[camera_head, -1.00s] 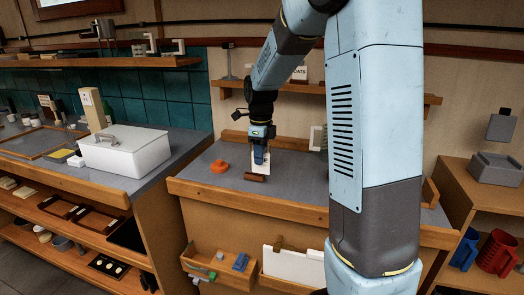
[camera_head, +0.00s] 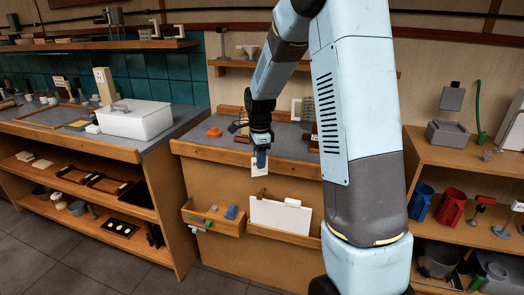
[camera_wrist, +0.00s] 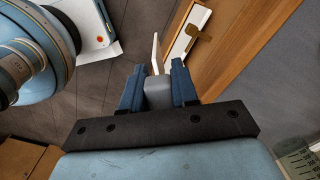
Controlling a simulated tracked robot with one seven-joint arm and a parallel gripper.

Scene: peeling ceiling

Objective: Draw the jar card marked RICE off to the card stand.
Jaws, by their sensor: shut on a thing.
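My gripper (camera_head: 261,152) is shut on a white card (camera_head: 259,168), which hangs below its fingers in front of the counter's front edge. In the wrist view the card (camera_wrist: 155,52) shows nearly edge-on beyond the fingers (camera_wrist: 158,85), with a grey piece (camera_wrist: 158,95) between them. Its marking cannot be read in either view. A small brown block (camera_head: 242,139) lies on the counter behind the gripper; I cannot tell whether it is the card stand.
An orange item (camera_head: 214,131) sits on the counter (camera_head: 285,140), left of my arm. Below are an open wooden bin (camera_head: 228,228) with small items and a white board (camera_head: 280,215). A white lidded box (camera_head: 135,120) stands on the left counter. Floor is clear at front left.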

